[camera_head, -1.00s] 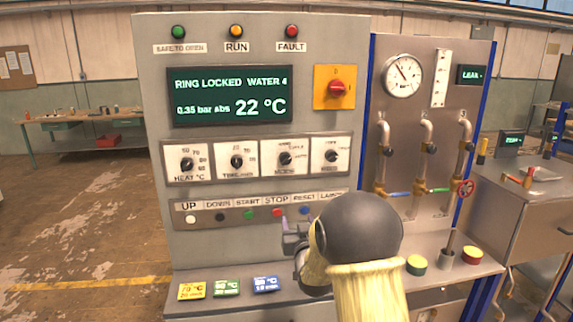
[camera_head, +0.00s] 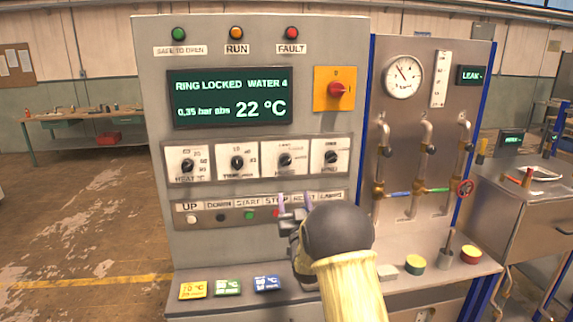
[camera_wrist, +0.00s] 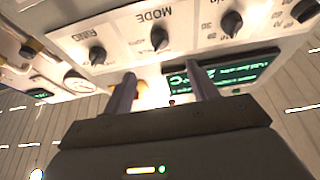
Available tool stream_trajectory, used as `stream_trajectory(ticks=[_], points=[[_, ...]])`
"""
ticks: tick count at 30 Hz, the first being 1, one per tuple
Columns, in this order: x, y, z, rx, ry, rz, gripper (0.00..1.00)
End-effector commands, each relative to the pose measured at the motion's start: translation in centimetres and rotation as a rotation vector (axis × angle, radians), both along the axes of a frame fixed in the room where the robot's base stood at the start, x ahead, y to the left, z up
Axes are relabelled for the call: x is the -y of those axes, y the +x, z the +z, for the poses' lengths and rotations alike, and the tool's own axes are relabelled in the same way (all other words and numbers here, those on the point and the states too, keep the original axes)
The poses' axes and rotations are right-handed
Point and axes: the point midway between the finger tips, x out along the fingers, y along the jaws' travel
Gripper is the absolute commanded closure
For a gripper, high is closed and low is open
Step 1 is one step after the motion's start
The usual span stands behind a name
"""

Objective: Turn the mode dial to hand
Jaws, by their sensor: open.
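The mode dial (camera_head: 285,160) is a black knob on a white plate, third from the left in the row of dials on the grey control panel. In the wrist view, which is upside down, the mode dial (camera_wrist: 159,38) shows beside its MODE label. The small setting words around it are too blurred to read. My gripper (camera_head: 295,203) is below the mode dial, in front of the button row, and apart from the dial. In the wrist view my gripper (camera_wrist: 163,90) has its two fingers spread, with nothing between them.
The heat dial (camera_head: 187,164), time dial (camera_head: 237,162) and a fourth dial (camera_head: 331,157) flank the mode dial. Colored cards (camera_head: 228,287) lie on the ledge below.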

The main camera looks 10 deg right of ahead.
Motion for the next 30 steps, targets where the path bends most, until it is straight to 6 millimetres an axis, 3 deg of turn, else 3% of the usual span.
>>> stream_trajectory(ticks=[12,30], points=[[0.0,5.6,2.6,0.000,0.000,0.000,0.42],[0.0,12.3,5.2,0.000,0.000,0.000,0.42]])
